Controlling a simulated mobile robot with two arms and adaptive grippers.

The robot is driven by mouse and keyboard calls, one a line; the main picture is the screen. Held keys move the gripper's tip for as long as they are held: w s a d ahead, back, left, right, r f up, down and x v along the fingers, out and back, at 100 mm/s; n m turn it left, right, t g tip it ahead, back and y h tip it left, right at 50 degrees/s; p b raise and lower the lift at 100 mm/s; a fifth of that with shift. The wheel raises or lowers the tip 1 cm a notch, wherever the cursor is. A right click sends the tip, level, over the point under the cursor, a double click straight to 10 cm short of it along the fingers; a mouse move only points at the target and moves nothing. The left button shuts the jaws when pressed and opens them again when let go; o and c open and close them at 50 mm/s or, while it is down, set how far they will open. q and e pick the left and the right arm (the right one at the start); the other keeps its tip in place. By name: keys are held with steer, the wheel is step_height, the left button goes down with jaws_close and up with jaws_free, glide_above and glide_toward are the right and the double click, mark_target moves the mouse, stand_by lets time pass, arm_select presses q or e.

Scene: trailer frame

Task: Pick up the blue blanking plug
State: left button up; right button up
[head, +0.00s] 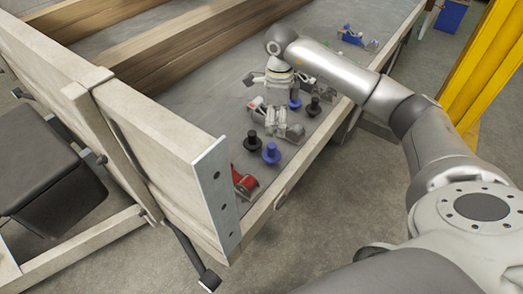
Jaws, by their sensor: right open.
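One blue blanking plug (271,153) stands on the grey trailer bed, near its front edge, next to a black plug (253,141). A second blue plug (294,104) stands farther back, beside another black plug (313,106). My right gripper (276,86) is open and points down over the bed, just behind and above the farther blue plug. Its fingertips are small and partly hidden, and I cannot tell whether they touch that plug. My left gripper is not in view.
Grey metal fittings (278,124) lie between the two pairs of plugs. A red part (243,182) lies by the upright metal end plate (216,195). Wooden beams (165,55) run along the left. Small blue and green parts (355,37) lie at the far end.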

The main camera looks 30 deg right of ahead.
mark_target(273, 145)
steer(key=f, duration=0.4)
steer(key=shift+s+a, duration=0.1)
steer(key=shift+s, duration=0.15)
steer(key=f, duration=0.2)
steer(key=a+f+p, duration=0.1)
steer(key=f, duration=0.1)
steer(key=shift+w+f, duration=0.1)
steer(key=shift+f, duration=0.8)
jaws_close()
